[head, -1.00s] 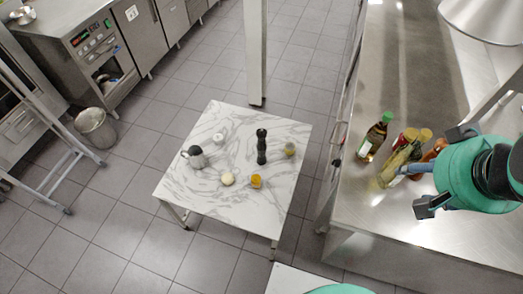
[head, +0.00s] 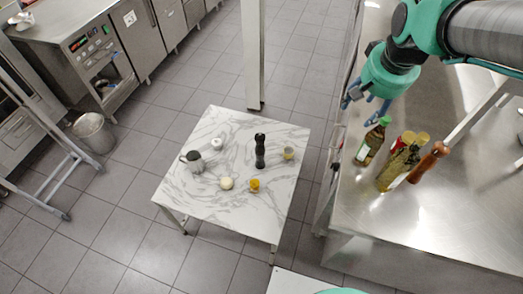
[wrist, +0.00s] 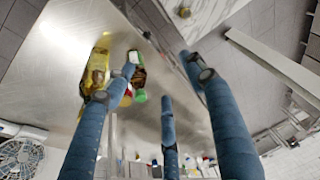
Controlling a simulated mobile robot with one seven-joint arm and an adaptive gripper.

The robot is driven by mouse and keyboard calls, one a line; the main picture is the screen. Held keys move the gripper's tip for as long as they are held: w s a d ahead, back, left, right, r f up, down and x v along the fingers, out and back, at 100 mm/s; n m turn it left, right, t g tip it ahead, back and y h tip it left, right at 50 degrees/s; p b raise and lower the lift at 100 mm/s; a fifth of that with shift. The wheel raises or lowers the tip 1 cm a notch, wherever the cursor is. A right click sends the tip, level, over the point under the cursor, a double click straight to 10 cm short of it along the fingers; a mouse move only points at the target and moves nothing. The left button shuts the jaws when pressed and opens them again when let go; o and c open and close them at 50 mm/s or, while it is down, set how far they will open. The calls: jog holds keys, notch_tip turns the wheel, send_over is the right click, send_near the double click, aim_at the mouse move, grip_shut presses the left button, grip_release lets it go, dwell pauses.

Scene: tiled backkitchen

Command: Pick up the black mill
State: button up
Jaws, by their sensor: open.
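The black mill (head: 260,151) stands upright on the low marble-topped table (head: 215,125) in the head view, toward the table's right side. My gripper (head: 362,109) is up at the steel counter's left edge, to the right of the mill and well apart from it. Its blue fingers (wrist: 163,82) are spread open with nothing held between them in the wrist view. I cannot make out the black mill in the wrist view.
A grey jug (head: 193,161), white jar (head: 217,143), pale round item (head: 227,183), orange jar (head: 254,186) and small glass jar (head: 288,153) share the table. On the counter (head: 400,235) stand a green-capped bottle (head: 371,143), oil bottles (head: 400,165) and a brown wooden mill (head: 428,163). A post (head: 254,55) rises behind.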

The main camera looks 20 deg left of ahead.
jog(key=w+a+f+g, duration=0.1)
jog(key=w+a+f, duration=0.7)
jog(key=a, duration=0.1)
jog(key=n+g, duration=0.1)
jog(key=g, duration=0.1)
send_near(260, 136)
jog(key=shift+h, duration=0.4)
jog(key=f, duration=0.6)
jog(key=shift+w+a+f, duration=0.15)
jog(key=shift+a+f, duration=0.1)
jog(key=shift+a, duration=0.1)
jog(key=shift+a+f, duration=0.1)
jog(key=shift+f, duration=0.15)
jog(key=shift+f, duration=0.1)
jog(key=shift+f+b, duration=0.6)
jog(key=shift+f, duration=3.6)
